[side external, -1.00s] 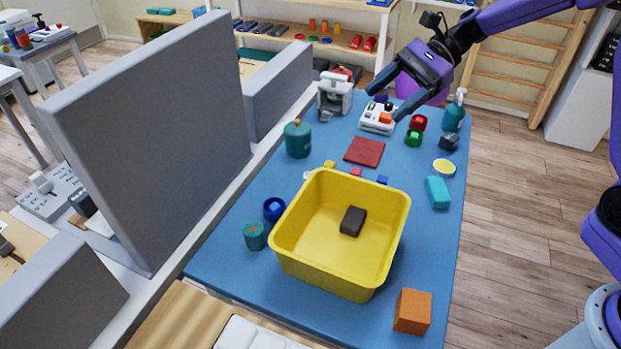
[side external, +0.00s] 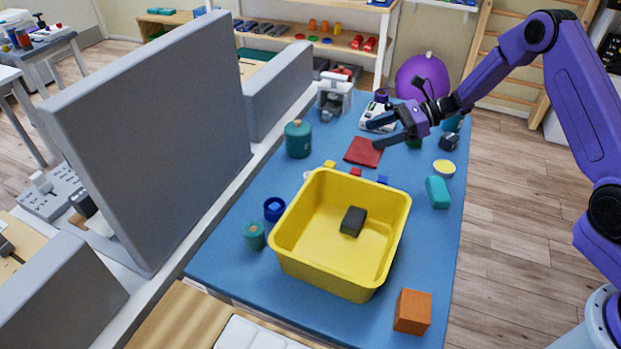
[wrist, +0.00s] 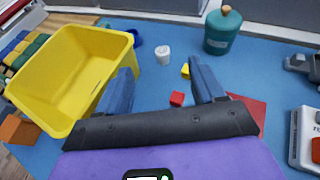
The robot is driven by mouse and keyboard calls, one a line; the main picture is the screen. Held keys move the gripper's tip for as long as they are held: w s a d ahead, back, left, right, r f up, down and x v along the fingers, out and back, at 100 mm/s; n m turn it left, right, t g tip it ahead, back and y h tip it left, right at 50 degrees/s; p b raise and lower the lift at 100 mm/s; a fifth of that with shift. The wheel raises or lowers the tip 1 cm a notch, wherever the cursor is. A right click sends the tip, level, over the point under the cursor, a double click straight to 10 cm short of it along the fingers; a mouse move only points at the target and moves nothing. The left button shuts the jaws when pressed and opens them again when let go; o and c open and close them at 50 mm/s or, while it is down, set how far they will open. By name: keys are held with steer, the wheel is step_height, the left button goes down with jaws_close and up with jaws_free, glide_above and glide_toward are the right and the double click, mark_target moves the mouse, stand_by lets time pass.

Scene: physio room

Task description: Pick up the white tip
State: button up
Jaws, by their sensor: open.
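The white tip (wrist: 163,54) is a small white piece standing on the blue mat in the wrist view, beyond my fingertips and between the yellow bin and the teal jar. In the side view only a bit of the white tip (side external: 307,174) shows behind the bin's back left corner. My gripper (side external: 375,135) is open and empty, in the air above the red square near the far half of the table. In the wrist view my gripper (wrist: 162,70) has its two fingers wide apart, with the white tip lying ahead of the gap.
The yellow bin (side external: 290,225) holds a dark block. Close to the tip are a yellow block (wrist: 185,71), a red block (wrist: 177,99), the teal jar (wrist: 223,30) and a blue ring (side external: 274,208). A grey partition (side external: 150,140) stands left of the table.

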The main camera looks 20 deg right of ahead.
glide_toward(312, 174)
steer(key=a+f, duration=0.1)
steer(key=w+a+f, duration=0.1)
steer(key=a+f, duration=0.1)
steer(key=shift+w+a, duration=0.3)
steer(key=shift+a, duration=0.05)
steer(key=a, duration=0.3)
steer(key=shift+w+a+f, duration=0.3)
steer(key=shift+a+f, duration=0.05)
steer(key=shift+x, duration=0.75)
steer(key=shift+w, duration=0.1)
steer(key=c, duration=1.1)
